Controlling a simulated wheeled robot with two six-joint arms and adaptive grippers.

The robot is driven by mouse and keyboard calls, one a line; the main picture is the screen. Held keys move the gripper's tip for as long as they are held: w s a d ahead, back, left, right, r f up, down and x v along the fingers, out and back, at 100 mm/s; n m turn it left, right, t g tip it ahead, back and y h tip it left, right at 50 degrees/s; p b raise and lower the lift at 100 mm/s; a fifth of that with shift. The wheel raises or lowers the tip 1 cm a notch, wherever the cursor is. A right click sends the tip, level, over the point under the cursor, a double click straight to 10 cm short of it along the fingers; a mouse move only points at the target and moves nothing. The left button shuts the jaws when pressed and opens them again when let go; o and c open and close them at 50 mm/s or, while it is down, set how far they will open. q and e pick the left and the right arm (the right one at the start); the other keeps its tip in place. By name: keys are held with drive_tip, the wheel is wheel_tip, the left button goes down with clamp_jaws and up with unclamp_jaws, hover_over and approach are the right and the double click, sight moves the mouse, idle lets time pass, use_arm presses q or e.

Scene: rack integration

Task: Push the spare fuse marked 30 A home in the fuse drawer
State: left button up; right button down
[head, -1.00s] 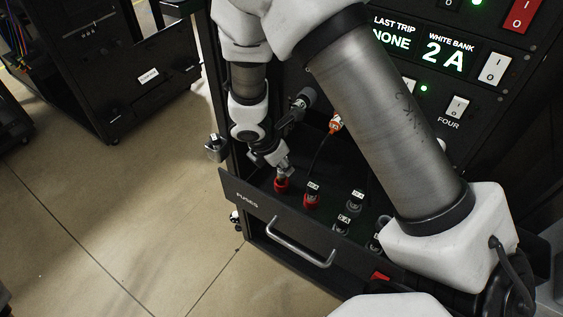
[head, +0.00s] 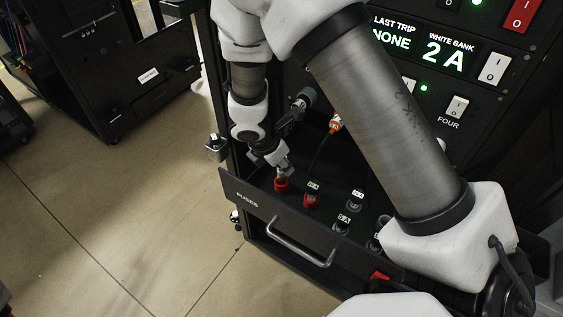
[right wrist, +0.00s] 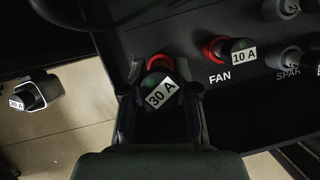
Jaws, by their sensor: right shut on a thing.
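The fuse marked 30 A (right wrist: 158,92) has a dark cap with a green dot. My right gripper (right wrist: 160,100) is shut on it, one finger on each side. Just beyond the cap is a red socket (right wrist: 157,62) in the fuse drawer. In the head view my right gripper (head: 281,172) points down at this red socket (head: 281,186), at the left end of the drawer (head: 310,246). How deep the fuse sits in the socket is hidden by the cap and fingers. My left gripper is not in view.
To the right are a red FAN socket (right wrist: 213,48) with a 10 A fuse (right wrist: 240,55) and grey sockets marked SPARE. A cup (right wrist: 35,92) outside the drawer holds another piece labelled 30 A. The drawer handle (head: 290,244) is in front; open floor lies left.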

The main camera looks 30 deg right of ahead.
sight(278, 169)
drive_tip(key=shift+f, duration=0.15)
drive_tip(key=shift+f+b, duration=0.35)
drive_tip(key=shift+b, duration=0.05)
drive_tip(key=shift+f+b, duration=1.4)
drive_tip(key=shift+f, duration=0.15)
drive_tip(key=c, duration=0.8)
unclamp_jaws()
drive_tip(key=shift+r, duration=0.1)
drive_tip(key=v, duration=0.7)
drive_tip(key=shift+a+r, duration=0.1)
drive_tip(key=shift+r, duration=0.05)
